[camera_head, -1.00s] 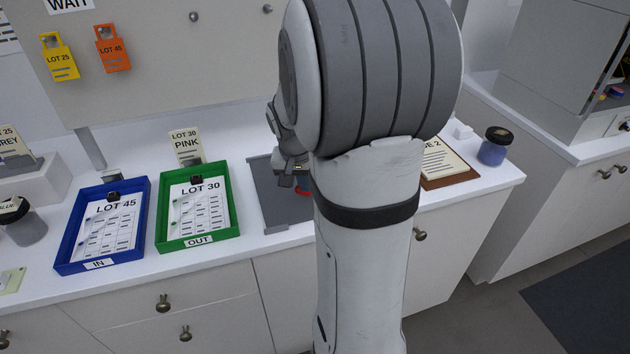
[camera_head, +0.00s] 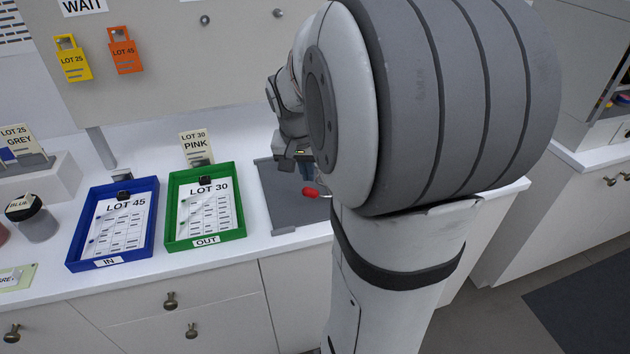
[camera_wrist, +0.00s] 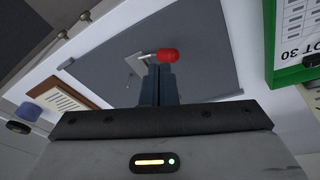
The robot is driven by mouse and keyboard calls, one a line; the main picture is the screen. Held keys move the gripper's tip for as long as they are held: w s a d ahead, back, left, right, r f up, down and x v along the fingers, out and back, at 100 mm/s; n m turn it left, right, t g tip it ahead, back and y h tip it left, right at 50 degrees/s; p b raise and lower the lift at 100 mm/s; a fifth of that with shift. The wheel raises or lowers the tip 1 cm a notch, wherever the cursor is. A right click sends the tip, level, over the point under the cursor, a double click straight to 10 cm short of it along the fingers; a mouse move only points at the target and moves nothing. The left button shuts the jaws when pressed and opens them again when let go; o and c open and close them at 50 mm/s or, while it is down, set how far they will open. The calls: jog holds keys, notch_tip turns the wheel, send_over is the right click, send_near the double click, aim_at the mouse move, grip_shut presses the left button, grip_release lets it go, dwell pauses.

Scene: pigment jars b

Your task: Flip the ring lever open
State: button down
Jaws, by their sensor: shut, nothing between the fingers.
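The ring lever shows as a red tip (camera_head: 310,191) over the dark grey flat board or folder (camera_head: 275,200) on the counter. In the wrist view the red tip (camera_wrist: 168,55) sits on a thin metal piece, just beyond my fingertips. My gripper (camera_wrist: 157,72) is shut and empty, with its fingers right by the lever. I cannot tell whether they touch it. In the head view my gripper (camera_head: 306,168) is partly seen above the board, just behind the red tip. My arm hides the board's right part. Whether the rings are open cannot be seen.
A green OUT tray (camera_head: 240,205) with a LOT 30 sheet stands left of the board, and a blue IN tray (camera_head: 151,225) stands farther left.

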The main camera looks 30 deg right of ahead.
jog(key=shift+a+r, duration=0.65)
jog(key=shift+r, duration=0.3)
jog(key=shift+a+r, duration=0.6)
jog(key=shift+r, duration=0.3)
